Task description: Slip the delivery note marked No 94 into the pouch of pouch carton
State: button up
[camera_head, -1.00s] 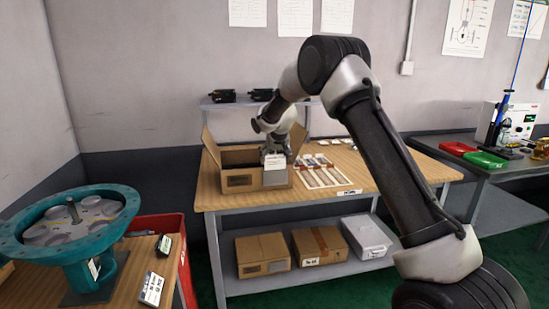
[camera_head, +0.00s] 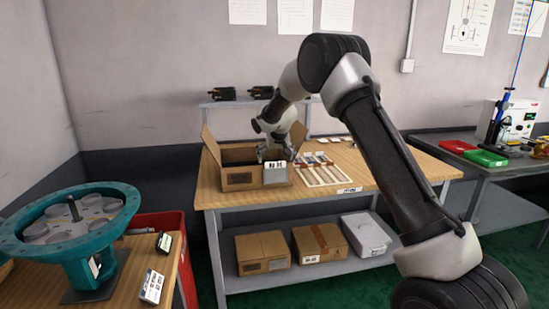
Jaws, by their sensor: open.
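The open cardboard carton (camera_head: 238,181) stands at the left of the wooden bench, flaps up. A grey pouch (camera_head: 277,176) is on the right part of its front face. The delivery note (camera_head: 275,165) shows as a pale strip with dark marking at the top of the pouch, its lower part apparently inside; the number is too small to read. My gripper (camera_head: 270,155) is open just above the note, over the carton's front edge. Its fingertips are small, and I cannot tell whether they touch the note.
A white rack with several strips (camera_head: 320,175) lies right of the carton. Closed boxes (camera_head: 262,252) are on the lower shelf. A teal flanged part (camera_head: 70,225) stands at left beside a red bin (camera_head: 160,223). The bench's right part is clear.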

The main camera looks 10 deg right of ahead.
jog(key=v, duration=1.1)
jog(key=s+d+f+n+g, duration=0.1)
jog(key=s+d+f+g, duration=0.1)
jog(key=s, duration=0.4)
jog(key=s+d+f+n+g, duration=0.1)
jog(key=s+f, duration=0.2)
jog(key=s, duration=0.3)
jog(key=s+d+r, duration=0.3)
jog(key=s+d, duration=0.1)
jog(key=s, duration=0.9)
jog(key=s+d+r+m, duration=0.1)
jog(key=s+d+r, duration=0.3)
jog(key=s, duration=0.9)
jog(key=s+d+r+m, duration=0.1)
jog(key=s+d+r, duration=0.3)
jog(key=s, duration=1)
jog(key=shift+r+t, duration=0.2)
jog(key=shift+t, duration=0.2)
jog(key=shift+s, duration=0.15)
